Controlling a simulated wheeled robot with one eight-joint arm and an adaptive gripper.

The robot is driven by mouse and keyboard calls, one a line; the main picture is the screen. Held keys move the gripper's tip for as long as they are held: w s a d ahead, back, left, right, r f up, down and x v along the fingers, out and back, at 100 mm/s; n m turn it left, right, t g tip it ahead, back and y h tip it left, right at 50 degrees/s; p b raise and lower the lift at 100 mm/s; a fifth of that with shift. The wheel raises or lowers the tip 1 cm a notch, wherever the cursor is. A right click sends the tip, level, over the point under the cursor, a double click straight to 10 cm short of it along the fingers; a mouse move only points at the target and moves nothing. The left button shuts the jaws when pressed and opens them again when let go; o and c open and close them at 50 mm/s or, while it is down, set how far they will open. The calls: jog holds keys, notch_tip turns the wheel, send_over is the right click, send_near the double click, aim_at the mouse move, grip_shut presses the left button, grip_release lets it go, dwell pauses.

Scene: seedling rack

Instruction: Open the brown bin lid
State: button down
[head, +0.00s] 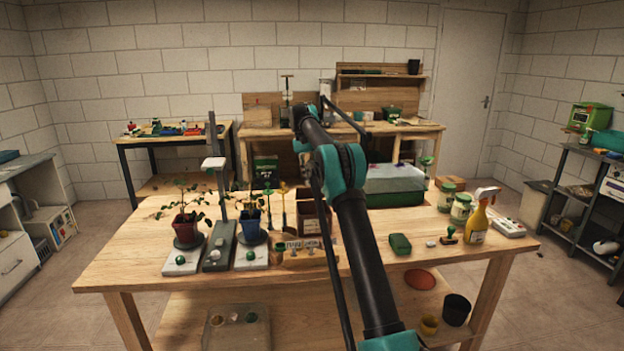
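A dark brown box-like bin (309,216) stands on the wooden table, just left of my arm. My arm covers its right side, and I cannot make out whether its lid is open or shut. My arm reaches up and forward over the table, with its far links above and behind the bin in the picture. My gripper cannot be made out; the arm links hide it or it is out of sight.
Potted plants in a red pot (186,228) and a blue pot (251,226) stand left on the wooden table (150,262). A clear-lidded green tray (394,186) is right of my arm. Jars, a yellow spray bottle (478,222) and a green block (400,244) stand further right.

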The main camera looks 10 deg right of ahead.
jog(key=c, duration=1.3)
grip_release()
jog(key=shift+c, duration=0.2)
